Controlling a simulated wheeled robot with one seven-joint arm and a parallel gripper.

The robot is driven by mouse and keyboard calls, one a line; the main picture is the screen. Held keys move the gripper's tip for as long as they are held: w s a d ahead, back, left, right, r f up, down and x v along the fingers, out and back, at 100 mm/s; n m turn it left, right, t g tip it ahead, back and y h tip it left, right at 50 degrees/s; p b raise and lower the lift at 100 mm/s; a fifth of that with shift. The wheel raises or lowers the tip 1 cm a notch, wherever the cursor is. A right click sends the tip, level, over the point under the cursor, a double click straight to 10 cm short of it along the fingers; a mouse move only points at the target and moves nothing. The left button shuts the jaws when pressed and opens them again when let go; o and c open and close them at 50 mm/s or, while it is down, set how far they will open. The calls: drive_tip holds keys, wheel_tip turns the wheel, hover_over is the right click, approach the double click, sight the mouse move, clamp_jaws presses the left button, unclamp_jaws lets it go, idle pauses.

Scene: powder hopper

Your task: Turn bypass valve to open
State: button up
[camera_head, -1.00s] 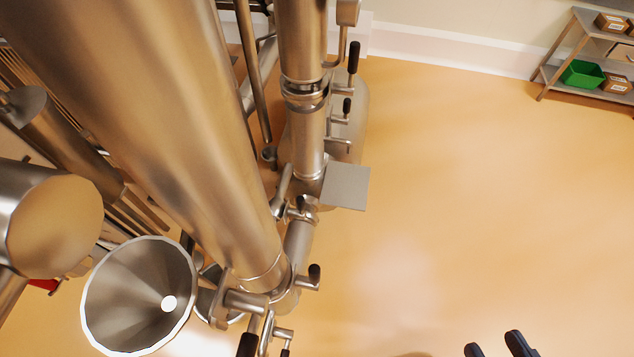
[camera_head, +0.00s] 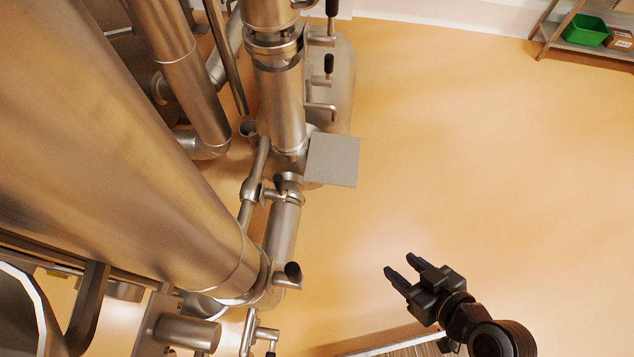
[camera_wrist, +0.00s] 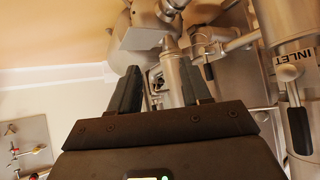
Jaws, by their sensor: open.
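Several lever handles sit on the steel pipework; no label that I can read marks one as the bypass valve, so I cannot tell which it is. In the head view, a black-tipped lever (camera_head: 292,272) sticks out at the foot of the large column. Another black-tipped lever (camera_head: 329,66) is on the upright pipe farther back. A small valve fitting (camera_head: 253,189) is on the thin pipe between them. My gripper (camera_head: 400,267) is open and empty over the floor, right of the pipework and apart from it. The gripper also shows in the wrist view (camera_wrist: 160,75), its fingers spread and pointing toward the pipes.
A lever marked INLET (camera_wrist: 299,128) hangs at the right of the wrist view. A grey square plate (camera_head: 333,160) juts out beside the pipes. The large steel column (camera_head: 130,150) fills the left. Open floor (camera_head: 480,170) lies right. A shelf with a green bin (camera_head: 586,30) stands far right.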

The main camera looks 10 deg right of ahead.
drive_tip(key=w+a+f+n+g+y+b, duration=0.1)
drive_tip(key=w+a+f+n+y+b, duration=0.15)
drive_tip(key=w+f, duration=0.4)
drive_tip(key=n+g+y+b, duration=0.6)
drive_tip(key=n+y+b, duration=0.5)
drive_tip(key=y+b, duration=0.15)
approach(279, 182)
drive_tip(key=w+a+f, duration=0.1)
drive_tip(key=a+f, duration=0.1)
drive_tip(key=a, duration=0.1)
drive_tip(key=shift+h, duration=0.3)
drive_tip(key=shift+w+a+r+b, duration=0.15)
drive_tip(key=shift+w+a, duration=0.1)
drive_tip(key=shift+a, duration=0.95)
drive_tip(key=shift+w+a+f+b, duration=0.1)
drive_tip(key=shift+w+a+b, duration=0.1)
drive_tip(key=shift+a, duration=0.95)
drive_tip(key=shift+w+a+r+b, duration=0.15)
drive_tip(key=shift+w+a, duration=0.1)
drive_tip(key=shift+a, duration=0.95)
drive_tip(key=shift+c, duration=0.5)
drive_tip(key=shift+f, duration=0.1)
clamp_jaws()
